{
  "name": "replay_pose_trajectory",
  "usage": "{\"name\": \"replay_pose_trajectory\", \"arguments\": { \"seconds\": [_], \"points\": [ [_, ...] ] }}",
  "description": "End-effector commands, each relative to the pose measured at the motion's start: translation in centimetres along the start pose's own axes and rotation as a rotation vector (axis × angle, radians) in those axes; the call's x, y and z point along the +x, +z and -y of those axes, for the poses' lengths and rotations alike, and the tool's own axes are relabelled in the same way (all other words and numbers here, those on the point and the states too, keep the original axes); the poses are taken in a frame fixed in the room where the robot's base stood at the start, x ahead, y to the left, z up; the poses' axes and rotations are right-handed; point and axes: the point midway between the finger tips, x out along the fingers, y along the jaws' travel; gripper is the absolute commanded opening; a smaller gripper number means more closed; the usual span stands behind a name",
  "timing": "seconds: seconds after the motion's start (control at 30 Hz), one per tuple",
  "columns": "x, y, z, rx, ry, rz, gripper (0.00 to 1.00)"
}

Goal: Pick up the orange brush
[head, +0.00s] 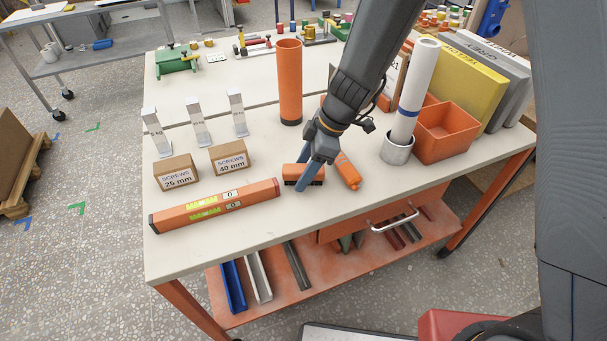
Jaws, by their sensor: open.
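The orange brush (291,172) looks like a small orange block with a dark lower edge, lying on the white worktop. My gripper (308,176) points down at it, with its blue fingers open. One finger crosses in front of the brush and hides part of it. I cannot tell whether the fingers touch it or whether it lies between them.
An orange bottle (347,170) lies close to the right of my gripper. An orange spirit level (215,205) lies at the left front. A tall orange tube (290,82) stands behind, and an orange bin (447,132) stands at right.

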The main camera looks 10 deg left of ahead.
Motion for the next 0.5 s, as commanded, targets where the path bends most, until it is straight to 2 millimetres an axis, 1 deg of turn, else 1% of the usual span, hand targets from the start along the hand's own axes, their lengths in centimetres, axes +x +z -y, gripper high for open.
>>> {"name": "replay_pose_trajectory", "arguments": {
  "seconds": [0.43, 0.47, 0.5],
  "points": [
    [0.07, 0.03, 0.02, 0.000, 0.000, 0.000, 0.53],
    [0.07, 0.03, 0.02, 0.000, 0.000, 0.000, 0.50],
    [0.07, 0.03, 0.01, 0.000, 0.000, 0.000, 0.43]
  ]
}}
